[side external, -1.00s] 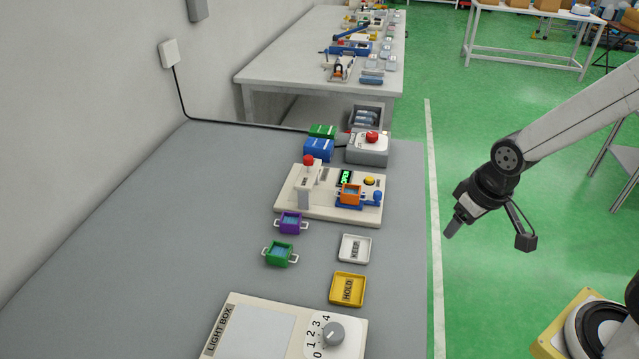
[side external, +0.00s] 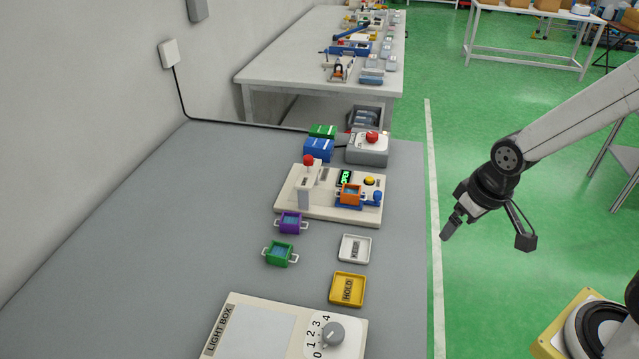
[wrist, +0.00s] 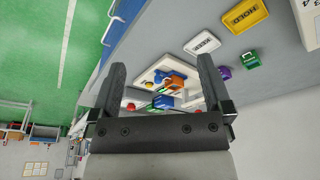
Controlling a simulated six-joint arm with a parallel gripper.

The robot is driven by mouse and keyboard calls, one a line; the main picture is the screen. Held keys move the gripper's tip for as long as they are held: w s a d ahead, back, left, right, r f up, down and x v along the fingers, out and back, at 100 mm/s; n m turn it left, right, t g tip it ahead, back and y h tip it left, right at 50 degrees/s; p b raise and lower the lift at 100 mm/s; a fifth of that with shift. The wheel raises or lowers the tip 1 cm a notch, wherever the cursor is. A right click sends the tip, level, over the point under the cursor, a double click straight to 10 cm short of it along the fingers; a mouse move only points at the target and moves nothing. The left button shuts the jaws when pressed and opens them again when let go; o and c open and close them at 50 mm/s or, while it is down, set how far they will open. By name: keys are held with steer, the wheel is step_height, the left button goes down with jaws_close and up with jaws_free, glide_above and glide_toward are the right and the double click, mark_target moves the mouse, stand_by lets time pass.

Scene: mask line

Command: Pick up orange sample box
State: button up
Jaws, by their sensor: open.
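The orange sample box (side external: 350,194) sits on a blue holder (side external: 374,201) of the cream station (side external: 330,210) on the grey table. In the wrist view the orange sample box (wrist: 176,81) shows between the fingers, some distance off. My gripper (side external: 447,232) is off the table's right edge, to the right of the station and apart from the box. In the wrist view my gripper (wrist: 162,78) is open, with nothing between its fingers.
Purple (side external: 290,223) and green (side external: 280,254) boxes lie left of the white KEEP tray (side external: 355,248) and yellow HOLD tray (side external: 347,289). The light box (side external: 265,335) is in front. A red-button box (side external: 367,149) stands behind the station. The left tabletop is clear.

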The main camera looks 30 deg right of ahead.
steer(key=n+y, duration=0.3)
steer(key=n, duration=0.6)
glide_toward(351, 189)
step_height(351, 189, down, 2)
steer(key=shift+s+a+f+t, duration=0.2)
steer(key=shift+s+a+t, duration=0.05)
steer(key=shift+a+t, duration=0.1)
steer(key=shift+f, duration=0.15)
steer(key=shift+x, duration=1.15)
steer(key=shift+w, duration=0.1)
steer(key=shift+x, duration=2.6)
steer(key=shift+w, duration=0.15)
